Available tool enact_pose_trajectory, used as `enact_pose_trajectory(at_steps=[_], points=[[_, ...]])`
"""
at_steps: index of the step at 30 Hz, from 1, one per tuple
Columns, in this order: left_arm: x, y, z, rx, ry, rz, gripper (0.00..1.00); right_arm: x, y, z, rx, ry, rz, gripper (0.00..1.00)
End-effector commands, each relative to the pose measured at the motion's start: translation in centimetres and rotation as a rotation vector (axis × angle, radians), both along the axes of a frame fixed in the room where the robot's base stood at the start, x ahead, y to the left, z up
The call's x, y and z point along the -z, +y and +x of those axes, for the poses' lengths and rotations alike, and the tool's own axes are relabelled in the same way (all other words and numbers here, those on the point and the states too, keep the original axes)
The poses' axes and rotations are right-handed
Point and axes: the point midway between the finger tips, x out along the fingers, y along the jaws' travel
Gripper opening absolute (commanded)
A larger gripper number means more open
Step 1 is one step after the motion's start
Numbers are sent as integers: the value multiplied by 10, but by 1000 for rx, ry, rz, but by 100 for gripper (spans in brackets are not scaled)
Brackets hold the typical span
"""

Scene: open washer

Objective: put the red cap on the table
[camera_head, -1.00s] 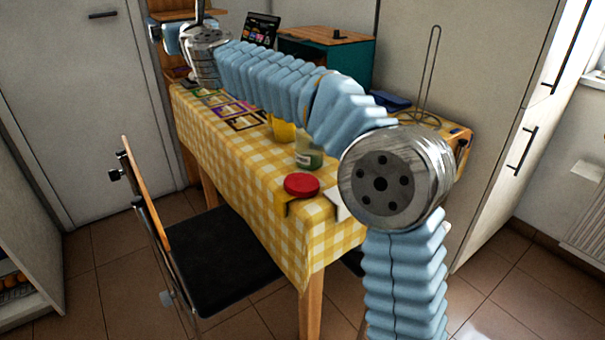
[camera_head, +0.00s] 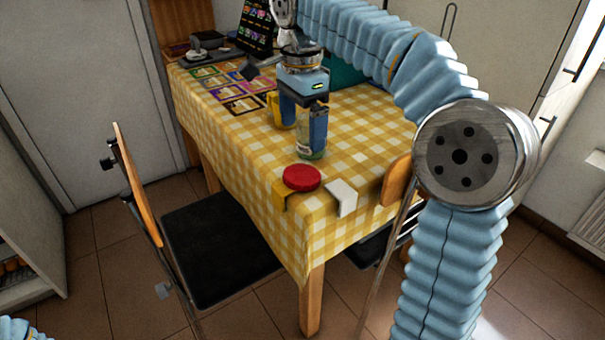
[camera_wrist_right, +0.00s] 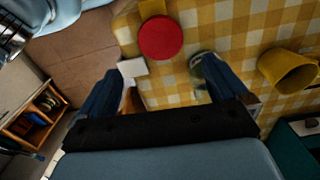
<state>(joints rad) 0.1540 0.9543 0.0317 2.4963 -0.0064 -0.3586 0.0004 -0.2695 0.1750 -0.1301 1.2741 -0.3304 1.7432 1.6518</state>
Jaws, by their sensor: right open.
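The round red cap (camera_head: 302,178) lies flat on the checkered table (camera_head: 358,130), near its front corner. It also shows at the top of the right wrist view (camera_wrist_right: 161,38). A glass jar (camera_head: 312,148) with greenish contents stands behind the cap; in the right wrist view, my right-hand finger partly hides it. My right gripper (camera_head: 303,122) points down over the table by the jar, its two blue fingers apart. In the right wrist view, the gripper (camera_wrist_right: 160,68) is open with nothing held between the fingers, and the cap is beyond the tips. My left gripper is out of view.
A yellow clip (camera_head: 280,196) and a white clip (camera_head: 341,197) sit on the table edge beside the cap. A yellow cup (camera_wrist_right: 288,70) stands behind the jar. Picture cards (camera_head: 240,104) lie at the far left. A chair (camera_head: 220,245) stands left of the table.

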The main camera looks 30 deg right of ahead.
Motion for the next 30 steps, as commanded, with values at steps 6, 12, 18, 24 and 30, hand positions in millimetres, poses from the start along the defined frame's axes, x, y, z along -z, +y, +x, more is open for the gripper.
enact_pose_trajectory(at_steps=[6, 12, 18, 24, 30], points=[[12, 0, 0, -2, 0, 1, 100, 44, 0, 0, 1, 1, 1, 100], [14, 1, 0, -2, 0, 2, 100, 60, 1, 0, 2, -1, 2, 100], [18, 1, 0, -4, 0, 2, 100, 92, 5, 0, 1, 0, 2, 100], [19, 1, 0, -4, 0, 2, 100, 105, 5, 0, 0, -3, 3, 100], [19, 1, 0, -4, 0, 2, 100, 105, 5, 0, 1, -3, 3, 94]])
